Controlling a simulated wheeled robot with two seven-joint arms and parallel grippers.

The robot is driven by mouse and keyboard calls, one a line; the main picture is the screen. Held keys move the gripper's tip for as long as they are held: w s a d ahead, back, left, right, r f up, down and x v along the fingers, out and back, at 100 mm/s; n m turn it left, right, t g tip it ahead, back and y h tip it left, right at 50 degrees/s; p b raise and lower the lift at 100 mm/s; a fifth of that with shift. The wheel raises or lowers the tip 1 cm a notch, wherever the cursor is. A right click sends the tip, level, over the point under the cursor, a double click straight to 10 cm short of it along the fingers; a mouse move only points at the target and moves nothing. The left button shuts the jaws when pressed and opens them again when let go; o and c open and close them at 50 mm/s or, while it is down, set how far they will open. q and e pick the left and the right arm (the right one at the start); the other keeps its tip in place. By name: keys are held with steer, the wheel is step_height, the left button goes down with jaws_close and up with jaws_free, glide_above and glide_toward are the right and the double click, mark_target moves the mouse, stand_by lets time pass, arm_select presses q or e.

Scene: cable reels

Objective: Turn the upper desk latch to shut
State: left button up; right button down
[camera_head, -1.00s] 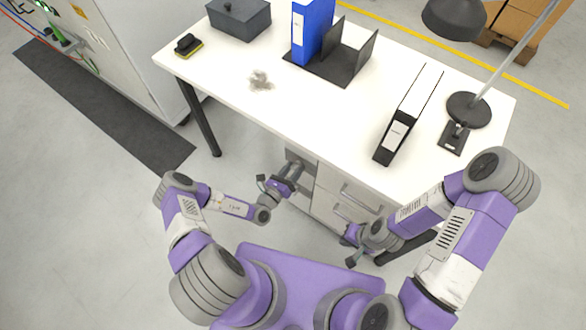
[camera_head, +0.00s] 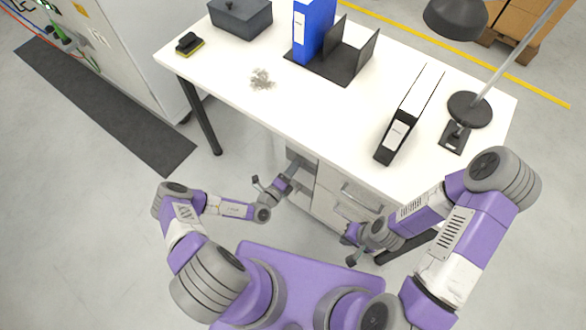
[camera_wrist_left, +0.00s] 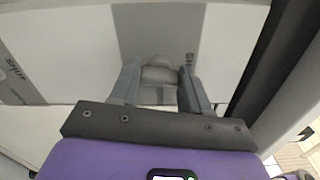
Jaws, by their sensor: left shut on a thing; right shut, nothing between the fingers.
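The upper desk latch (camera_wrist_left: 160,74) is a grey rounded knob on a grey patch of the desk's pale front. It sits between the fingers of my left gripper (camera_wrist_left: 160,92) in the left wrist view, and they are shut on it. The word SHUT is printed beside it, partly covered by a finger. In the head view my left gripper (camera_head: 293,172) is at the desk cabinet's left end, and the latch is hidden there. My right gripper (camera_head: 347,246) is shut and empty, low in front of the drawers.
A second SHUT label (camera_wrist_left: 14,70) shows at the left edge of the left wrist view. The white desk (camera_head: 240,105) carries a blue binder (camera_head: 312,30), a black and white binder (camera_head: 408,115), a lamp (camera_head: 470,110) and a dark box (camera_head: 240,18). Drawers (camera_head: 345,205) lie between my grippers.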

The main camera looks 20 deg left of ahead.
arm_select(q)
steer(key=shift+w+n, duration=0.1)
steer(key=shift+n, duration=1)
steer(key=shift+r, duration=0.1)
steer(key=o, duration=1.1)
steer(key=shift+c, duration=0.2)
steer(key=p+v, duration=0.1)
steer(key=v, duration=0.6)
steer(key=shift+s+p, duration=0.25)
steer(key=shift+p, duration=0.05)
